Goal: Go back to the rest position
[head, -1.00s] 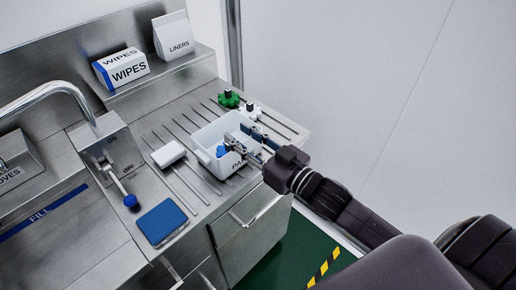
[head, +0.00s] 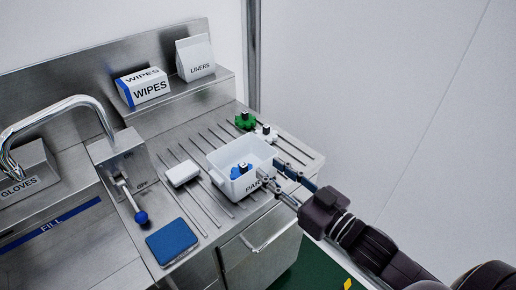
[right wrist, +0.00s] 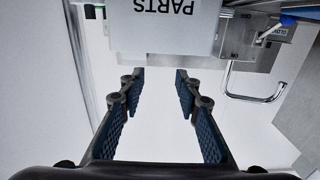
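My right gripper (head: 272,171) is at the right front side of the white parts bin (head: 224,188). In the right wrist view its two fingers (right wrist: 157,85) are spread with nothing between them, and the bin's PARTS face (right wrist: 170,28) is beyond the fingertips. A blue part with a dark and white top (head: 241,170) lies in the bin. A green knobbed part (head: 245,121) and a white one (head: 266,132) stand on the rack behind the bin. My left gripper is not in view.
A lever with a blue knob (head: 141,217), a white block (head: 182,173) and a blue sponge-like pad (head: 172,242) are left of the bin. WIPES (head: 148,88) and LINERS (head: 196,58) packs stand on the shelf. A drawer handle (head: 267,234) juts out below the bin. Open space lies right of the counter.

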